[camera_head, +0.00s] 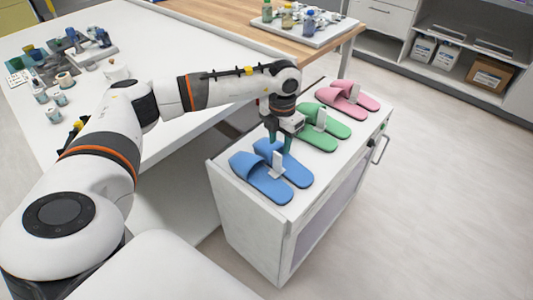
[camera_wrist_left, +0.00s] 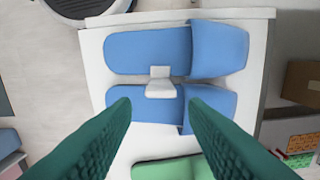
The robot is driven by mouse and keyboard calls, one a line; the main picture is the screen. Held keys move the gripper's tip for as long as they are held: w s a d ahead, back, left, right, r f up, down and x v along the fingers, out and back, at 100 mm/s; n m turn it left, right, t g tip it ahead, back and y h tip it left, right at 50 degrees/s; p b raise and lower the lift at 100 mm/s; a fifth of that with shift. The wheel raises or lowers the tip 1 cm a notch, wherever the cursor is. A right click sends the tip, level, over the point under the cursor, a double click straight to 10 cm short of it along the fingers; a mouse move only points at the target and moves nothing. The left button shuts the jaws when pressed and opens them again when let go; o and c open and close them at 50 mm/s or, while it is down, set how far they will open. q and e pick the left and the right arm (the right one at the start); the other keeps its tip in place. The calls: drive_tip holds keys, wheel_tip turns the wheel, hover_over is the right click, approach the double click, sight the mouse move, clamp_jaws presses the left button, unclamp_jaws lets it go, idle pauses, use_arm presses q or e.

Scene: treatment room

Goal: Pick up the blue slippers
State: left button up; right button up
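The blue slippers lie side by side on the white cabinet top (camera_head: 232,180): the near one (camera_head: 265,184) and the far one (camera_head: 292,170). A small white upright piece (camera_head: 277,163) stands between them. In the left wrist view one slipper (camera_wrist_left: 145,51) is farther from the fingers, and the other (camera_wrist_left: 140,98) is partly behind the fingertips. My left gripper (camera_head: 280,138) points down over the far blue slipper. Its green fingers (camera_wrist_left: 157,106) are spread wide with nothing between them. I cannot tell its exact height above the slipper. My right gripper is not in view.
Green slippers (camera_head: 318,137) and pink slippers (camera_head: 349,101) lie beyond on the same cabinet, with their own white pieces. A white table (camera_head: 185,60) stands left of the cabinet, carrying small items. The floor to the right is clear.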

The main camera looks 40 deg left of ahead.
sight(277, 171)
use_arm(q)
wheel_tip(277, 171, down, 4)
drive_tip(key=shift+r, duration=0.1)
drive_tip(key=f, duration=0.5)
drive_tip(key=shift+s+a+f, duration=0.1)
drive_tip(key=shift+s+f, duration=0.15)
drive_tip(key=shift+f, duration=0.1)
drive_tip(key=c, duration=0.9)
